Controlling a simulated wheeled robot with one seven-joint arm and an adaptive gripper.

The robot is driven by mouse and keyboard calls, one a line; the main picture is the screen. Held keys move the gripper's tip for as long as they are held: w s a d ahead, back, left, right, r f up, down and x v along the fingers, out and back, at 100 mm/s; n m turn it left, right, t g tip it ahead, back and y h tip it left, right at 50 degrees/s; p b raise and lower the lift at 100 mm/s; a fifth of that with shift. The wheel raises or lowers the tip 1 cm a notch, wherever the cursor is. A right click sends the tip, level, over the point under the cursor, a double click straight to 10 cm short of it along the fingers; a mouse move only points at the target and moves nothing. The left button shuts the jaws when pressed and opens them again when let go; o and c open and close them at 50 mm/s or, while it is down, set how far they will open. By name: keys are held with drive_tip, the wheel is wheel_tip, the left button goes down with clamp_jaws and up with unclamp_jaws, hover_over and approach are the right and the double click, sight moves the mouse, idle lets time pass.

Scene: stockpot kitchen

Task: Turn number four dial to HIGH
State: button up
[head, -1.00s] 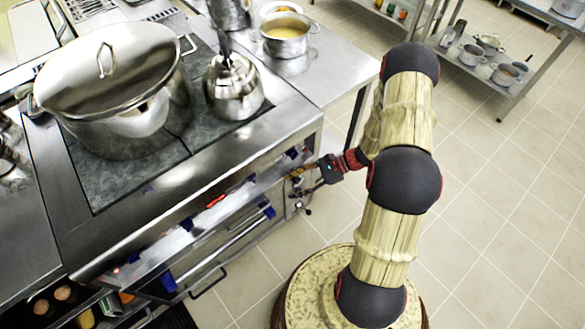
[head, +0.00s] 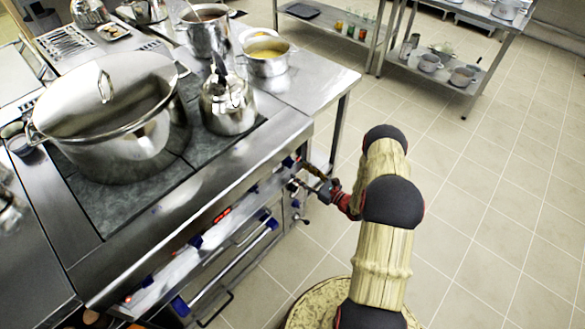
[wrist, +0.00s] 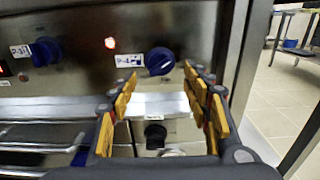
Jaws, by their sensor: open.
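The number four dial is a dark blue knob (wrist: 160,61) beside a "P-4" label on the steel stove front, in the upper middle of the wrist view. Its pointer looks tilted, but its setting cannot be read. My gripper (wrist: 159,76) is open, with yellow-padded fingers on either side below the dial. The fingertips appear just short of the knob, and nothing is between them. In the head view my gripper (head: 306,184) is at the right end of the stove front, near a blue knob (head: 289,162).
A "P-3" knob (wrist: 44,51) is to the left, with a lit red light (wrist: 110,43) between. A black knob (wrist: 155,135) and an oven handle (wrist: 40,146) are lower. A large stockpot (head: 110,115) and a kettle (head: 228,105) stand on top.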

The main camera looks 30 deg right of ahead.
sight(289, 163)
drive_tip(key=shift+b+x, duration=0.5)
drive_tip(key=shift+x, duration=2.25)
drive_tip(key=c, duration=0.3)
drive_tip(key=c, duration=0.7)
drive_tip(key=shift+c, duration=0.8)
